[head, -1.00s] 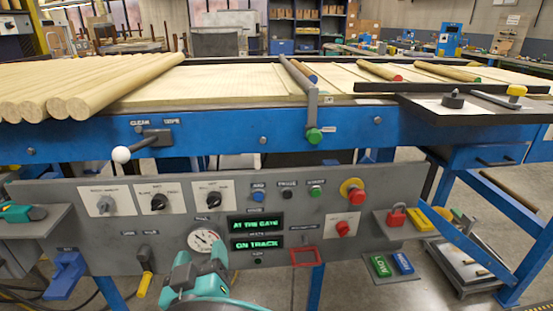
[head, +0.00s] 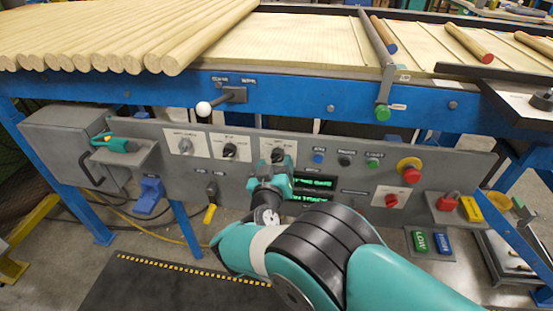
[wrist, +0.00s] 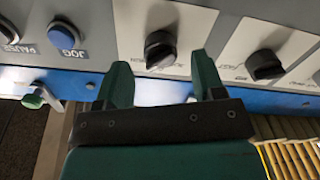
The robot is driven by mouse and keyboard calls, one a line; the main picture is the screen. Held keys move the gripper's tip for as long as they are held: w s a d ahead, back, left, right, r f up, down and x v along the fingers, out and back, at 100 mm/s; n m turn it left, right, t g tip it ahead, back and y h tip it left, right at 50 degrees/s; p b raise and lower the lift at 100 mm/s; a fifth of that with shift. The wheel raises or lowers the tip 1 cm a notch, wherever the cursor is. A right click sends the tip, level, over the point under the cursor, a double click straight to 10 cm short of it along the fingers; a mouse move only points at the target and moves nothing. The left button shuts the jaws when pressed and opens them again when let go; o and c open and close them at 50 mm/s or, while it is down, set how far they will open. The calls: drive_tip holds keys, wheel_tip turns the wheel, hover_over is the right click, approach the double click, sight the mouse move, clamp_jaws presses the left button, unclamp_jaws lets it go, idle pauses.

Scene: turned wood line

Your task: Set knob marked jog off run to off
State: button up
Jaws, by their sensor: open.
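The grey control panel (head: 338,150) carries a row of rotary knobs with small labels that I cannot read clearly. The right black knob (head: 277,156) of the upper row is just above my gripper (head: 272,180) in the head view. In the wrist view this black knob (wrist: 160,48) lies ahead of and between the fingertips of my gripper (wrist: 162,72). The fingers are open and apart from each other, with nothing held. I cannot tell whether they touch the knob. Another black knob (head: 230,151) sits to its left and also shows in the wrist view (wrist: 265,65).
A blue JOG button (head: 318,157) is right of the knob; it shows in the wrist view (wrist: 63,36). A red emergency button (head: 411,174) and a small red knob (head: 391,200) are farther right. A white-balled lever (head: 204,108) juts out above the panel.

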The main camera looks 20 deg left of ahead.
drive_tip(key=shift+x, duration=1)
drive_tip(key=shift+c, duration=0.3)
drive_tip(key=c, duration=0.9)
drive_tip(key=shift+o, duration=0.2)
drive_tip(key=shift+n+b, duration=0.3)
drive_tip(key=shift+b, duration=0.1)
drive_tip(key=n+b, duration=0.3)
drive_tip(key=shift+f, duration=0.15)
drive_tip(key=shift+n+b, duration=1.15)
drive_tip(key=shift+n, duration=1.35)
drive_tip(key=shift+r, duration=0.2)
